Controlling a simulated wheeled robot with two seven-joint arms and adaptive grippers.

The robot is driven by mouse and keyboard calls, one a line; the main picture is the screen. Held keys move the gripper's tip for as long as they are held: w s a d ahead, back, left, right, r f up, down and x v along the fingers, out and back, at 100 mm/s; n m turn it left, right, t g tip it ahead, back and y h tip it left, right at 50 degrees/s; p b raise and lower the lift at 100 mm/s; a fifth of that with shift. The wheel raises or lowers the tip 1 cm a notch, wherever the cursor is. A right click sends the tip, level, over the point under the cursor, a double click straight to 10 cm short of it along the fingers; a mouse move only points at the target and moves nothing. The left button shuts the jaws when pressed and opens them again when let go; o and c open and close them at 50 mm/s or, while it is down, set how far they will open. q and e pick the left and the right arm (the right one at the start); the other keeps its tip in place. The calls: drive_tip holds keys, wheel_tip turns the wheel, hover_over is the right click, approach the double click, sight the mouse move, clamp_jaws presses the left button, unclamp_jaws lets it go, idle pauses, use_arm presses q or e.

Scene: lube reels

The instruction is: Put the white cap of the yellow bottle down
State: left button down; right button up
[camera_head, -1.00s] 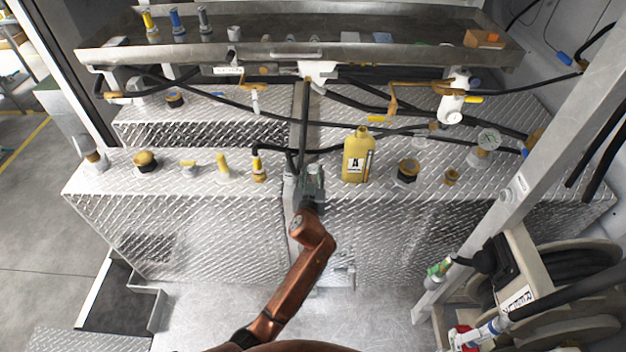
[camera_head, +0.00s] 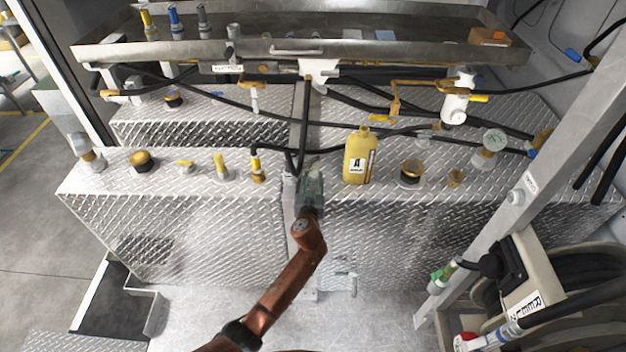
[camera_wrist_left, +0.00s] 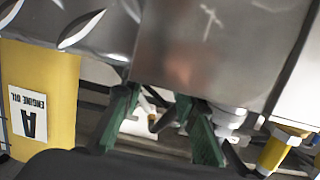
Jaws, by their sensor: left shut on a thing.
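The yellow bottle (camera_head: 358,160) stands upright on the diamond-plate ledge, right of my left gripper, its label marked A. In the left wrist view the bottle (camera_wrist_left: 45,110) fills the left edge. My left gripper (camera_head: 313,182) is at the ledge's front, near the grey post and apart from the bottle. In the wrist view its green fingers (camera_wrist_left: 160,112) are shut on a small whitish thing (camera_wrist_left: 140,128), which I take for the white cap; the fingers partly hide it. In the head view the cap is hidden by the gripper. My right gripper is out of view.
The diamond-plate ledge (camera_head: 120,190) carries several yellow and black fittings. A black hose and yellow-handled valve (camera_head: 258,170) stand left of my gripper. A metal tray (camera_head: 280,52) hangs above. A slanted post (camera_head: 520,195) and hose reels (camera_head: 580,275) stand at the right.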

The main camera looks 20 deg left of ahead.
use_arm(q)
drive_tip(key=shift+f, duration=0.2)
drive_tip(key=c, duration=1.7)
unclamp_jaws()
drive_tip(key=shift+o, duration=0.8)
drive_tip(key=shift+r, duration=0.1)
drive_tip(key=shift+r, duration=0.1)
